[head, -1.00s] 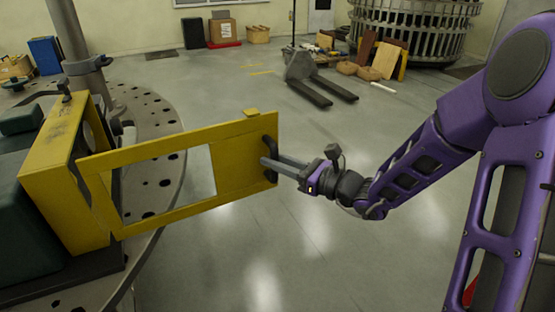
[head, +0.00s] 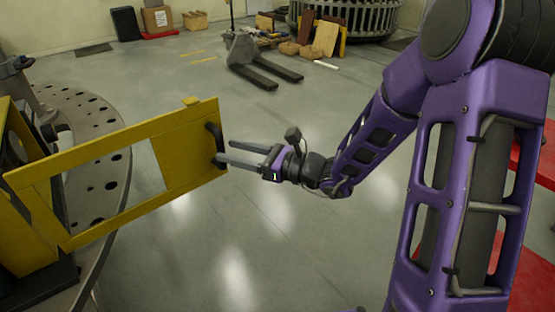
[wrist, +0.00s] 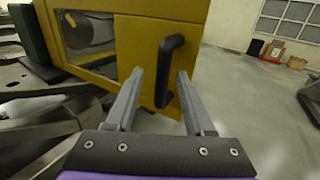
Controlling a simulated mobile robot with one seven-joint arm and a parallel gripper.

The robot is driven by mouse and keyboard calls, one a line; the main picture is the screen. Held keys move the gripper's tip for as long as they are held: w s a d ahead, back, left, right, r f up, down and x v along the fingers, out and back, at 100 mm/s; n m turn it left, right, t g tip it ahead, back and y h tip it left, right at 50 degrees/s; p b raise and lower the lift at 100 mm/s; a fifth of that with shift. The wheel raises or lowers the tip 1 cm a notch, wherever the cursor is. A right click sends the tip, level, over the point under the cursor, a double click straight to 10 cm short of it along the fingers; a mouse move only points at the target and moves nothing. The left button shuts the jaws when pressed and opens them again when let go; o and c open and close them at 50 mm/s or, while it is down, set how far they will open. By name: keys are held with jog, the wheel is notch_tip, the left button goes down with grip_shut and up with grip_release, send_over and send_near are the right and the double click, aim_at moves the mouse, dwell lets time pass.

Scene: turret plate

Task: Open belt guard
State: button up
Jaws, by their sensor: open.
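The yellow belt guard door (head: 190,155) stands swung out from its yellow housing (head: 22,215) at the left of the head view. It has a rectangular window opening and a dark bar handle (head: 215,143) near its free edge. My gripper (head: 232,153) is open at that edge, its fingers pointing left toward the handle. In the wrist view the handle (wrist: 167,70) stands upright ahead, between the lines of my two open fingers (wrist: 160,82). The fingers are not closed on it. I cannot tell whether a finger touches the door or handle.
A round perforated plate (head: 95,130) lies beneath the housing. A pallet jack (head: 255,62) stands farther back, with boards (head: 325,38) beyond it. Red surfaces (head: 535,165) show at the right edge. The grey floor around my gripper is clear.

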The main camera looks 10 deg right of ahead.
jog(key=v, duration=1.3)
jog(key=shift+s+d+p, duration=0.2)
jog(key=shift+d+p, duration=0.15)
jog(key=shift+p, duration=0.1)
